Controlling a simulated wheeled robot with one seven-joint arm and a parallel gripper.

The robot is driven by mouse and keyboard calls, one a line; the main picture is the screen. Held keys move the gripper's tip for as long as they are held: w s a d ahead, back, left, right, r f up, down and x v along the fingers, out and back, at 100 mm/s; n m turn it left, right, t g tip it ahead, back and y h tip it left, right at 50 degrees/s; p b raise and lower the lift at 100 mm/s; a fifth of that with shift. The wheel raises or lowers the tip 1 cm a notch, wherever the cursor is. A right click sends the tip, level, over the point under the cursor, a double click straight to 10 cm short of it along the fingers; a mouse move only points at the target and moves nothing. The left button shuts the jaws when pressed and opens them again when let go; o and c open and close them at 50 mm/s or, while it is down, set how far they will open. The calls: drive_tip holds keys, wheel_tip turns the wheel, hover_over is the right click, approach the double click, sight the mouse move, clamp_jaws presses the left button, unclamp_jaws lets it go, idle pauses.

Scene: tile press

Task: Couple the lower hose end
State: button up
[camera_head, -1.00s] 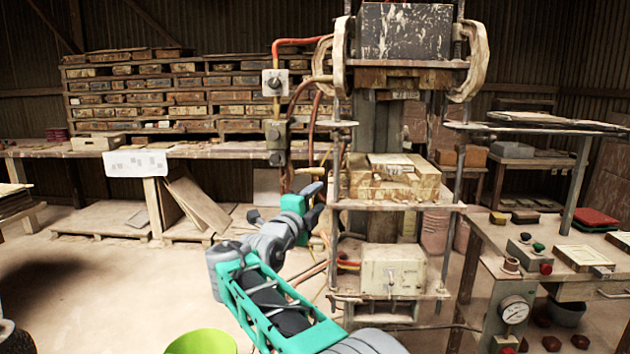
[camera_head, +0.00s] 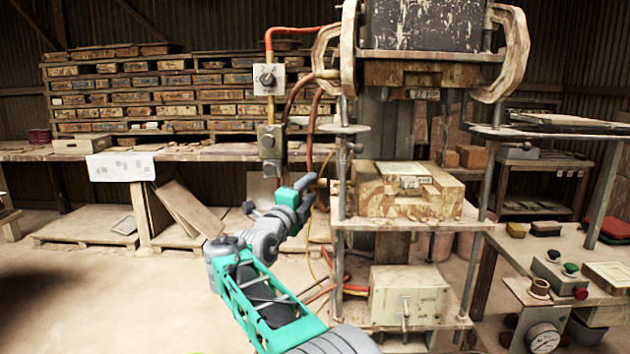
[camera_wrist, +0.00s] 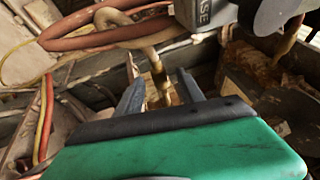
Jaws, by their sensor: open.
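My gripper (camera_head: 308,189) is open beside the left side of the press (camera_head: 338,197), at the height of its middle shelf. In the wrist view, my gripper (camera_wrist: 158,76) has its fingers apart, with a brass-coloured fitting (camera_wrist: 157,72) showing between or just beyond them. The fitting joins a tan bent piece running up to a reddish-brown hose (camera_wrist: 100,38). I cannot tell whether the fingers touch the fitting. In the head view, reddish-brown hoses (camera_head: 314,118) hang behind my gripper; their lower ends are partly hidden by it.
A valve box (camera_head: 270,142) stands on the pipe left of the press. Orange and yellow hoses (camera_wrist: 46,110) hang close to my gripper's left in the wrist view. A control table (camera_head: 515,262) with a gauge (camera_head: 543,338) is at right. The floor at left is open.

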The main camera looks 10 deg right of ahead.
sight(314, 185)
drive_tip(key=x, duration=0.4)
drive_tip(key=shift+w+d+p, duration=0.1)
drive_tip(key=shift+p, duration=0.25)
clamp_jaws()
idle(1.0)
